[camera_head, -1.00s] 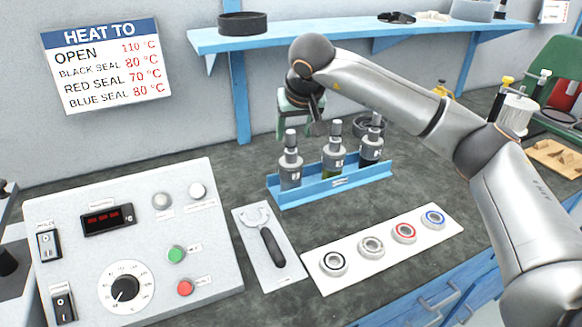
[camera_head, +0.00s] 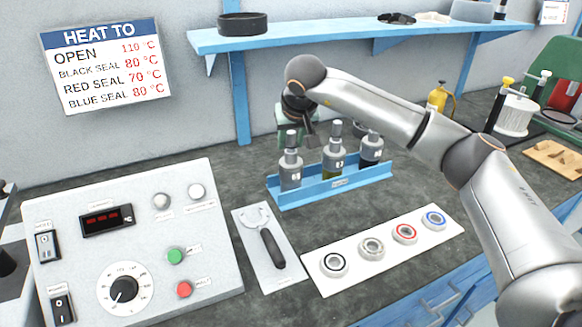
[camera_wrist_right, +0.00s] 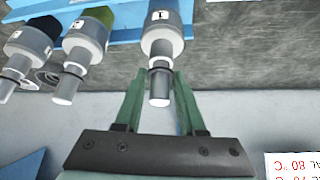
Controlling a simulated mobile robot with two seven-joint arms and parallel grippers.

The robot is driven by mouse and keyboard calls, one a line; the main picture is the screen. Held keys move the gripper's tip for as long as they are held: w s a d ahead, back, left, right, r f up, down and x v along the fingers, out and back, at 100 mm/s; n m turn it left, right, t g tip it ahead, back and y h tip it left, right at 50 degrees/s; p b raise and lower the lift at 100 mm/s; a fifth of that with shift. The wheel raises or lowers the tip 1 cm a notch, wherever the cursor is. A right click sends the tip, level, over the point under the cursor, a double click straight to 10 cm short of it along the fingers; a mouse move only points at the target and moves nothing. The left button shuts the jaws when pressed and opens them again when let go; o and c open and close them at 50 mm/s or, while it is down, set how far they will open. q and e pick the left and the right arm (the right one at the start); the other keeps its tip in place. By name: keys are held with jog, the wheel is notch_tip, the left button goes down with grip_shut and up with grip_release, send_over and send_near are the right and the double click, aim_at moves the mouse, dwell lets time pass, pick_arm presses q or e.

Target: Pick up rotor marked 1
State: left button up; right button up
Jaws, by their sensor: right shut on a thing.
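The rotor marked 1 (camera_head: 290,172) is a grey cylinder with a thin top shaft. It stands upright at the left end of the blue rack (camera_head: 317,193). In the right wrist view, its label and shaft (camera_wrist_right: 160,88) show between the green fingers. My right gripper (camera_head: 291,132) comes down from behind and is shut on this shaft; the exact contact is hard to see. Two more rotors stand in the rack, the middle one (camera_head: 334,158) with a green-yellow base and the right one (camera_head: 371,150) with a dark base. My left gripper is not in view.
A control panel (camera_head: 215,240) stands at left. A blue shelf (camera_head: 320,35) is above. My right arm spans the right side.

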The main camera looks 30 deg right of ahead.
grip_shut()
dwell(0.8)
jog(key=shift+w+r, duration=0.1)
jog(key=shift+r, duration=0.15)
